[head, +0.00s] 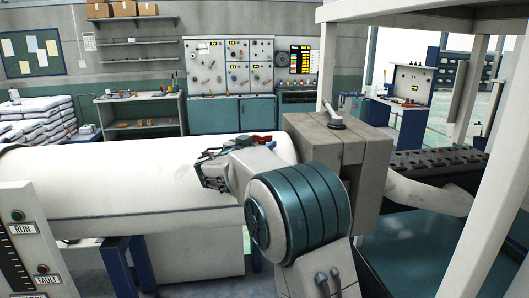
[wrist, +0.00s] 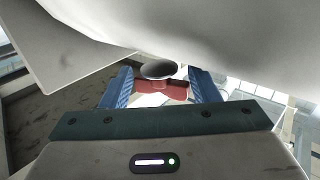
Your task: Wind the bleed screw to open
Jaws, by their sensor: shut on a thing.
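The bleed screw shows in the wrist view as a red cross-handle (wrist: 176,90) with a round grey cap (wrist: 158,69) in front of it. My gripper (wrist: 161,80) has a blue finger on each side and is shut on this red handle. In the head view a bit of the red handle (head: 263,139) shows at the top of the white barrel (head: 110,185), just behind my arm. My gripper (head: 246,142) is mostly hidden there by my own wrist. The screw's shaft and how far it is turned cannot be seen.
A grey block (head: 335,150) with a small knob on top stands right of the handle. A control panel (head: 30,240) with RUN and FAULT lights is at the lower left. A pale post and frame (head: 480,185) stand at the right. Benches and cabinets line the back wall.

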